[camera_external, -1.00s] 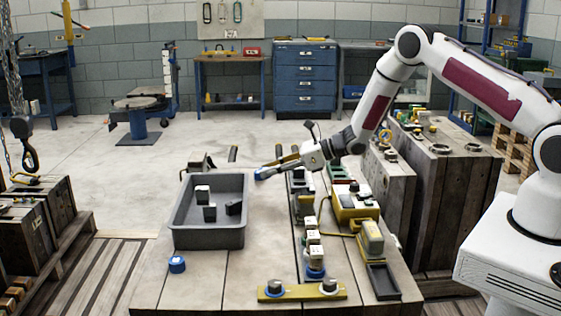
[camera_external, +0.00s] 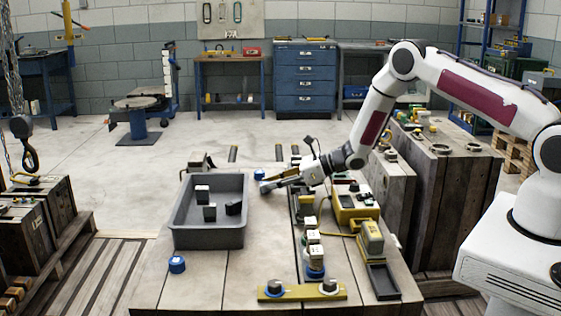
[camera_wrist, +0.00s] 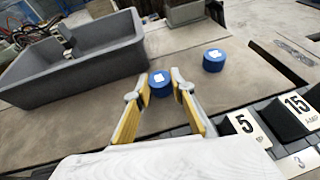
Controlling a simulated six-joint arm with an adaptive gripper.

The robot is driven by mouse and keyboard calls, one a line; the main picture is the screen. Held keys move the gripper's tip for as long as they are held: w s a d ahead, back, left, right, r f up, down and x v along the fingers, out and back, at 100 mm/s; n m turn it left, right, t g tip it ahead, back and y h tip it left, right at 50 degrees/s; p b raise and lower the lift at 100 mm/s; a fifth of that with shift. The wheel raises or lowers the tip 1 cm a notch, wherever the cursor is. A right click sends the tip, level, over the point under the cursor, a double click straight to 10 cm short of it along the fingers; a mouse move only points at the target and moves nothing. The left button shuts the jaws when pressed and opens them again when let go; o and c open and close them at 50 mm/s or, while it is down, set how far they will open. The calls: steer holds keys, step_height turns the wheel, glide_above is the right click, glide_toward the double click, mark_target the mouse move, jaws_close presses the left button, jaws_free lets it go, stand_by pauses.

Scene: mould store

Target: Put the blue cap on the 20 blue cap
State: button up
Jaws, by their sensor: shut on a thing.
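My gripper (camera_wrist: 161,86) is shut on a blue cap (camera_wrist: 161,76) with a white mark on top, held between its two fingertips. A second blue cap (camera_wrist: 214,61), also with a white mark, sits apart to the right of the fingers. In the external view my gripper (camera_external: 265,187) is low over the table, right of the grey bin. A blue cap (camera_external: 259,174) stands just behind its tip there. Another blue cap (camera_external: 177,264) stands alone at the front left of the table. I cannot read a 20 on any cap.
The grey bin (camera_external: 209,239) holds several dark blocks. Labelled blocks, including one marked 15 (camera_wrist: 297,103) and one marked 5 (camera_wrist: 244,123), stand in a row right of the gripper. A yellow strip (camera_external: 302,293) with two knobs lies at the front. The tabletop in front of the bin is mostly clear.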

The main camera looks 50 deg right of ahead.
steer(key=shift+f, duration=0.25)
steer(key=o, duration=0.8)
steer(key=shift+f+v, duration=0.2)
steer(key=shift+v, duration=3.75)
steer(key=shift+o, duration=0.4)
steer(key=shift+d, duration=0.1)
